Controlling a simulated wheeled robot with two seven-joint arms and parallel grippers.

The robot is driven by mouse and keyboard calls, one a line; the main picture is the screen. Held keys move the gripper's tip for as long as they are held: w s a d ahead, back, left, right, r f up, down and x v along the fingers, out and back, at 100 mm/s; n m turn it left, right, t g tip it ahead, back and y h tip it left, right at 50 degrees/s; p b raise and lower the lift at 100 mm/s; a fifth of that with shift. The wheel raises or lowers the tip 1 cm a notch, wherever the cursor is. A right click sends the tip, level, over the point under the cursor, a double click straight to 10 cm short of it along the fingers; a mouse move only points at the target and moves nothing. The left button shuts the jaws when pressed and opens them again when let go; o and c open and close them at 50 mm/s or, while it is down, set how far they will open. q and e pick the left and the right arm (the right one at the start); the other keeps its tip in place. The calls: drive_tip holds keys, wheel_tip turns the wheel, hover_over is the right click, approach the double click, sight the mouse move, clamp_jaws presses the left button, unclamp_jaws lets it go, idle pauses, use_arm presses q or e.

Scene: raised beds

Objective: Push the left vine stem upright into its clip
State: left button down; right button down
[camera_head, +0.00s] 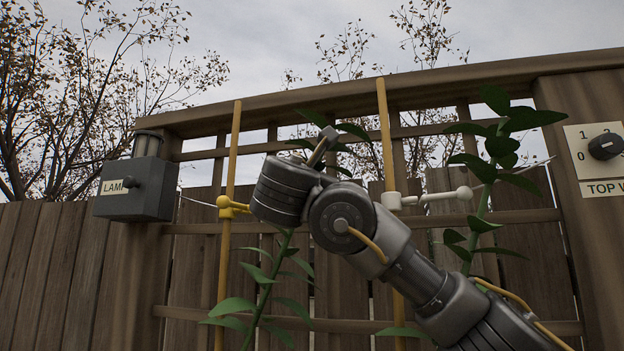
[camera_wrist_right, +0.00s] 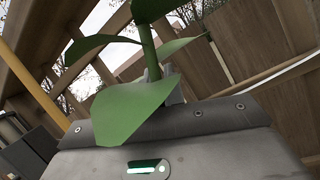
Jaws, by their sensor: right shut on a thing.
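The left vine stem (camera_head: 266,290) leans to the right, away from the left stake (camera_head: 229,150); its middle is hidden behind my arm, and top leaves show above. The yellow clip (camera_head: 232,207) sits on the left stake, apart from the stem. My right gripper (camera_head: 322,147) comes in from the lower right and is shut on the stem near its top. In the right wrist view the stem (camera_wrist_right: 148,50) rises from between the fingers, and a large leaf covers most of the fingers. My left gripper is not in view.
A second stake (camera_head: 386,140) with a white clip (camera_head: 395,200) stands behind my arm. A right vine (camera_head: 484,205) grows near it. A grey lamp box (camera_head: 137,190) is at left, a dial panel (camera_head: 598,155) at right. A wooden trellis and fence stand behind.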

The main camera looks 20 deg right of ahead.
drive_tip(key=w+a+r+n+y+p, duration=0.1)
drive_tip(key=w+a+n+p, duration=0.1)
drive_tip(key=a+p, duration=0.1)
drive_tip(key=w+a+n+y+p, duration=0.1)
drive_tip(key=w+a+n+p, duration=0.1)
drive_tip(key=a+p, duration=0.1)
drive_tip(key=w+a+r+n+y+p, duration=0.1)
drive_tip(key=w+a+n+p, duration=0.1)
drive_tip(key=a, duration=0.3)
drive_tip(key=shift+w+a+r+t+p, duration=0.15)
drive_tip(key=shift+w+r+t+p, duration=0.2)
drive_tip(key=shift+w+p, duration=0.25)
drive_tip(key=shift+f, duration=0.15)
drive_tip(key=c, duration=1.5)
unclamp_jaws()
drive_tip(key=shift+s, duration=0.1)
